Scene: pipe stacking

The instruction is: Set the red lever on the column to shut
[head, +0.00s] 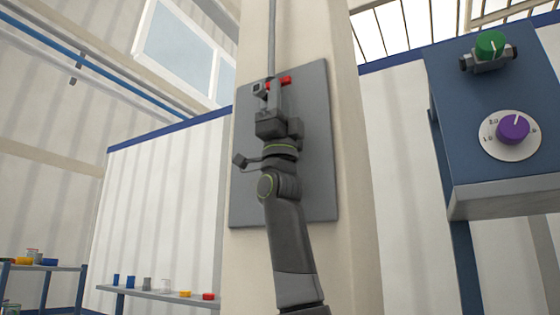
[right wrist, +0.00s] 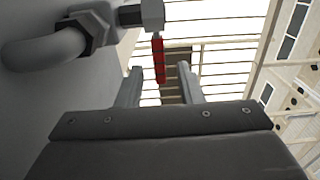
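The red lever (head: 286,80) sits near the top of a grey panel (head: 315,150) on the column and lies roughly level, pointing right in the head view. My right gripper (head: 274,98) is in front of the panel, just below the lever, and hides part of the valve. In the right wrist view the lever (right wrist: 159,58) hangs from a grey pipe fitting (right wrist: 141,15). Its free end appears between the two spread fingers of my right gripper (right wrist: 158,78). The gripper is open. I cannot tell whether a finger touches the lever. My left gripper is not in view.
A blue box with a green knob (head: 490,45) and a purple dial (head: 513,128) stands at the right. A low shelf (head: 140,295) with small coloured parts is at the lower left. A thin pipe (head: 272,35) runs up the column (head: 305,30).

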